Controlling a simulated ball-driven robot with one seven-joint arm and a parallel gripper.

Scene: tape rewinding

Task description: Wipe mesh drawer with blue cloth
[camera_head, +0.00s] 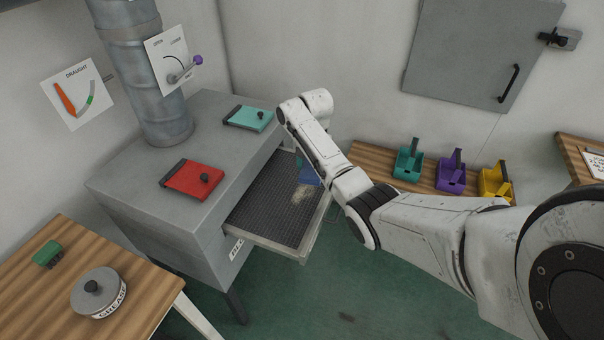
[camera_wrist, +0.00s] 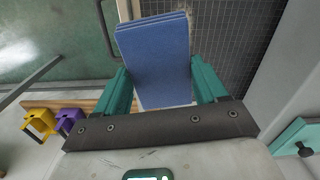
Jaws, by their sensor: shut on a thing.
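The mesh drawer (camera_head: 270,207) is pulled out from the grey cabinet, and a pale, dusty-looking patch (camera_head: 302,193) lies on its mesh. The blue cloth (camera_head: 308,176) is partly hidden behind my arm in the head view, over the far right part of the drawer. In the wrist view the blue cloth (camera_wrist: 157,55) is a folded stack between the two teal fingers of my gripper (camera_wrist: 160,88), which is shut on it. The drawer's mesh (camera_wrist: 235,35) shows beside and beyond the cloth there. I cannot tell whether the cloth touches the mesh.
The grey cabinet (camera_head: 150,165) carries a red hatch (camera_head: 193,180) and a teal hatch (camera_head: 249,118). Teal (camera_head: 409,160), purple (camera_head: 451,171) and yellow (camera_head: 494,182) scoop-like holders stand on a wooden bench behind my arm. A grease tin (camera_head: 98,293) and a green brush (camera_head: 47,254) sit front left.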

